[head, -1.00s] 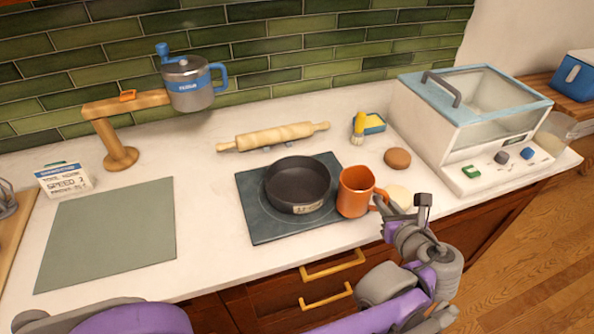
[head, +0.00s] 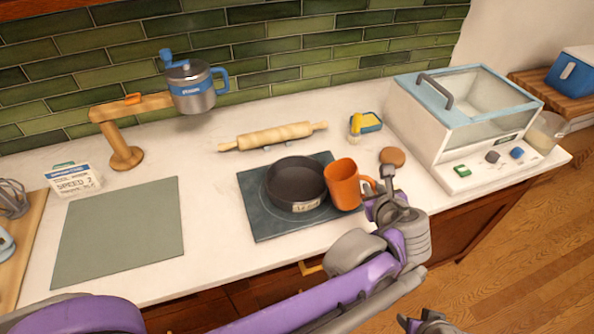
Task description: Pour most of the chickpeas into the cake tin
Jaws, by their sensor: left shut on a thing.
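The dark round cake tin (head: 283,190), with a small label on its front, sits on a dark slate mat (head: 258,222). An orange mug (head: 345,190) is just right of the tin, its top leaning a little to the left. I cannot tell whether its base clears the mat. My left gripper (head: 374,200) is shut on the mug's handle side, at the mug's right. No chickpeas can be made out in the mug or the tin. My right gripper (head: 428,321) is partly in view at the bottom edge, away from the mug; its opening is unclear.
A rolling pin (head: 272,137) lies behind the tin. A brown round thing (head: 392,156), a sponge and brush (head: 365,123), and a white machine with a glass lid (head: 455,125) are to the right. A green-grey mat (head: 120,235) lies bare at left.

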